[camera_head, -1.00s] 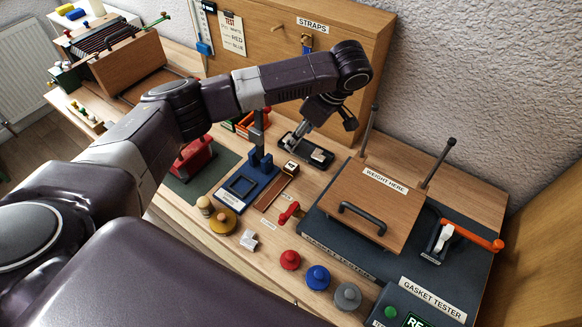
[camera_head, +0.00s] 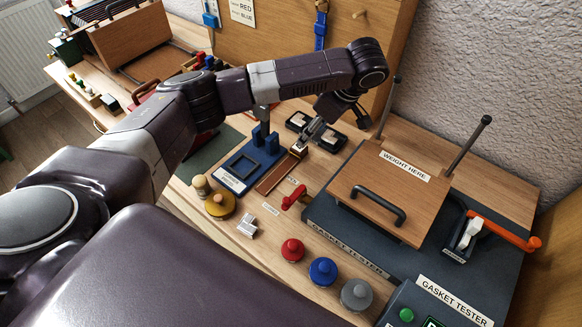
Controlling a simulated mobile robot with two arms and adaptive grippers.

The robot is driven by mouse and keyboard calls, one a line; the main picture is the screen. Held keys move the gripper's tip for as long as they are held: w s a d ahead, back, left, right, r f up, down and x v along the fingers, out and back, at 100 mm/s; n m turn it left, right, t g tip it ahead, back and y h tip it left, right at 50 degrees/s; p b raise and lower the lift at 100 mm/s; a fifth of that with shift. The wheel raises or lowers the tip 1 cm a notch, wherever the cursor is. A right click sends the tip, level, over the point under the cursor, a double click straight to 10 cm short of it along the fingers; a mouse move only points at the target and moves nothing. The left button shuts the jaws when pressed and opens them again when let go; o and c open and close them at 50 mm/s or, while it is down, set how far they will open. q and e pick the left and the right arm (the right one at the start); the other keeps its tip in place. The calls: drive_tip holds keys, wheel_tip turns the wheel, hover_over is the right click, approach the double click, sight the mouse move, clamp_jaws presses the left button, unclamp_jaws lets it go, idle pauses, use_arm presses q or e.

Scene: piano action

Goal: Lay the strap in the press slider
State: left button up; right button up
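A blue strap (camera_head: 321,28) hangs from the wooden board at the top. The blue press (camera_head: 241,165) stands mid-bench. A long reddish-brown slider (camera_head: 272,181) runs beside it on the wood. My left gripper (camera_head: 300,148) points down at the slider's far end and covers part of it. I cannot tell whether it touches the slider or holds anything; its fingers are too small and partly hidden to tell open from shut. My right gripper is not in view.
A black tray (camera_head: 334,142) with pale pieces lies behind my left gripper. A red clamp handle (camera_head: 294,197) and the gasket tester with its wooden lid (camera_head: 365,183) stand to the right. Coloured knobs (camera_head: 292,250) line the front. My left arm crosses the bench.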

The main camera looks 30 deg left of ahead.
sight(282, 167)
use_arm(q)
drive_tip(key=x, duration=0.2)
drive_tip(key=p+x, duration=0.1)
drive_tip(key=x, duration=0.2)
drive_tip(key=s+x, duration=0.1)
drive_tip(key=x, duration=0.1)
drive_tip(key=shift+a+f+p, duration=0.2)
drive_tip(key=shift+p, duration=0.2)
drive_tip(key=shift+w+a+f, duration=0.1)
drive_tip(key=shift+f, duration=0.35)
drive_tip(key=shift+c, duration=0.2)
clamp_jaws()
drive_tip(key=shift+r, duration=0.1)
